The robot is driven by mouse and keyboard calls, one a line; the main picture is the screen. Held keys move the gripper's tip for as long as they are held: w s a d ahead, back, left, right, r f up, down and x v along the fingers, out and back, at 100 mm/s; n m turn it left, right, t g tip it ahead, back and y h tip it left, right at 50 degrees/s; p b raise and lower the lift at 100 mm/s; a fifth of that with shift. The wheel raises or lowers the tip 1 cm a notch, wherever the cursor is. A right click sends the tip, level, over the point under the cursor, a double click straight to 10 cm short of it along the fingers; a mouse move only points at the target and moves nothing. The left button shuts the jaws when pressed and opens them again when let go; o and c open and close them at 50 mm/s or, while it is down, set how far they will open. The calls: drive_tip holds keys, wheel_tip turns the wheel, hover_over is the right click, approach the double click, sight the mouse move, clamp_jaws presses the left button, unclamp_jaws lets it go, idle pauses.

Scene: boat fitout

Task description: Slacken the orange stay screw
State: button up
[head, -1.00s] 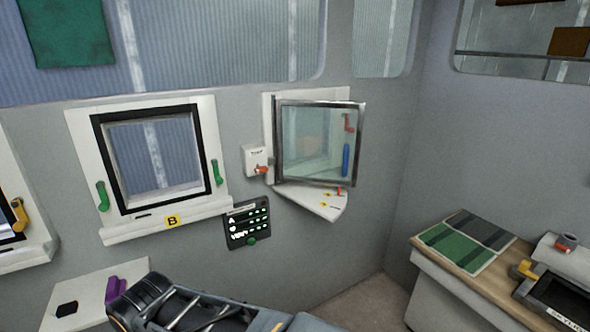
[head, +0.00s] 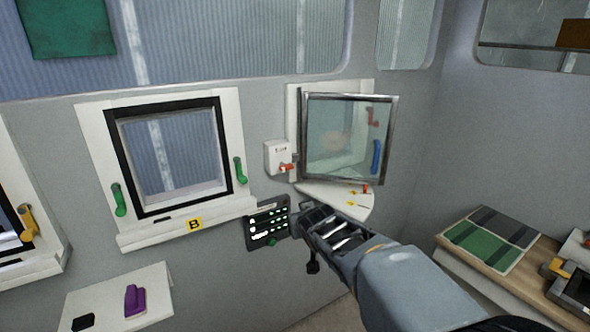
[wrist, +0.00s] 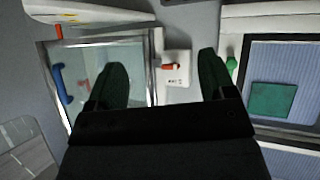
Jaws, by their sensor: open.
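A white box (head: 278,157) on the wall beside the open window carries an orange-red lever-like part (head: 288,167). Another small orange-red knob (head: 366,188) stands on the white quarter-round plate (head: 335,197) under the window. I cannot tell for sure which is the stay screw. My gripper (head: 305,228) is below the box, in front of the wall, apart from both orange parts. In the wrist view my gripper (wrist: 162,65) is open and empty, its dark green fingers spread. There, the box's orange part (wrist: 172,66) shows between the fingers and the plate's knob (wrist: 59,32) at upper left.
The open window (head: 345,138) swings out from the wall with red and blue handles (head: 376,157). A dark panel with lit dots (head: 266,222) sits beside my gripper. Window B (head: 170,155) with green handles is to the left. A counter (head: 450,255) stands at right.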

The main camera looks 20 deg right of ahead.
sight(288, 169)
drive_tip(key=w+d+r+n+t+y, duration=0.3)
drive_tip(key=w+d+t+y, duration=0.3)
drive_tip(key=w, duration=0.4)
drive_tip(key=shift+t+h, duration=0.4)
drive_tip(key=w, duration=0.4)
drive_tip(key=w+a+p, duration=0.1)
drive_tip(key=w, duration=0.4)
drive_tip(key=w+p, duration=0.1)
drive_tip(key=w, duration=0.4)
drive_tip(key=shift+a+r, duration=0.1)
drive_tip(key=shift+a, duration=0.2)
drive_tip(key=c, duration=0.9)
